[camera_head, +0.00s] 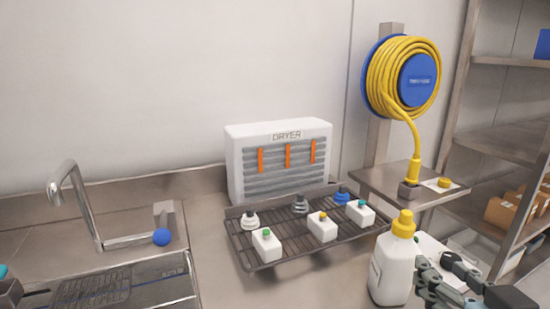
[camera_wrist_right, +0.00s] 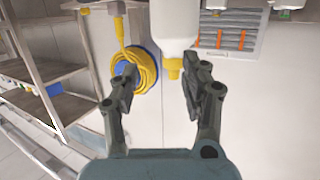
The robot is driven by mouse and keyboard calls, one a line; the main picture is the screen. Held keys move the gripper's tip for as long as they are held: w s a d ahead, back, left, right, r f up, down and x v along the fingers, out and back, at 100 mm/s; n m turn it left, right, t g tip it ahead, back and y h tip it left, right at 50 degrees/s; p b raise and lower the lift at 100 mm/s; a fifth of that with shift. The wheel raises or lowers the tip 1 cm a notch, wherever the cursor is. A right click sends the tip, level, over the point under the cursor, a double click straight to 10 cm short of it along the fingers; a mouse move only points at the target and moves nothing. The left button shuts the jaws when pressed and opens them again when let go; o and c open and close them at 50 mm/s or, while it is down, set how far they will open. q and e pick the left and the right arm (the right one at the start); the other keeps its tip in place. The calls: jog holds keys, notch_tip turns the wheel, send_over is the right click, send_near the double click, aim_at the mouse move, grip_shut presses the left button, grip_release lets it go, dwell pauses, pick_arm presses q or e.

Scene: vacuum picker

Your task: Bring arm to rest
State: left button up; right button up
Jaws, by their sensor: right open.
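My right gripper (camera_head: 436,264) is at the lower right of the head view, just right of a white bottle (camera_head: 389,272) with a yellow cap (camera_head: 403,223). In the right wrist view the gripper (camera_wrist_right: 160,78) has its two fingers spread apart and nothing clamped between them. The upside-down white bottle (camera_wrist_right: 175,25) shows there beyond the fingertips, with its yellow cap (camera_wrist_right: 174,68) near the right finger. I cannot tell how far the fingers are from the bottle. My left gripper is not clearly seen.
A wire rack (camera_head: 270,254) with several small capped pieces stands before the white dryer (camera_head: 234,165). A yellow hose reel (camera_head: 385,80) hangs above a small metal shelf (camera_head: 385,184). Metal shelving (camera_head: 500,137) is at right, a sink with a tap (camera_head: 82,200) at left.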

jog(key=s+d+f+n+g, duration=0.1)
jog(key=s+f+g, duration=0.2)
jog(key=s+g, duration=0.4)
jog(key=s+f+n+g, duration=0.1)
jog(key=s+f+g, duration=0.3)
jog(key=s, duration=0.5)
jog(key=s+d+f+g+b, duration=0.1)
jog(key=s+f+b, duration=0.15)
jog(key=f, duration=1.35)
jog(key=s+d+f+g+b, duration=0.1)
jog(key=d+f+b, duration=0.15)
jog(key=f, duration=1.45)
jog(key=s+f+g+b, duration=0.1)
jog(key=s+f+b, duration=0.3)
jog(key=s+f, duration=1.3)
jog(key=shift+s+d+f+m+y, duration=0.15)
jog(key=shift+s+f+m+y, duration=0.15)
jog(key=shift+f, duration=0.3)
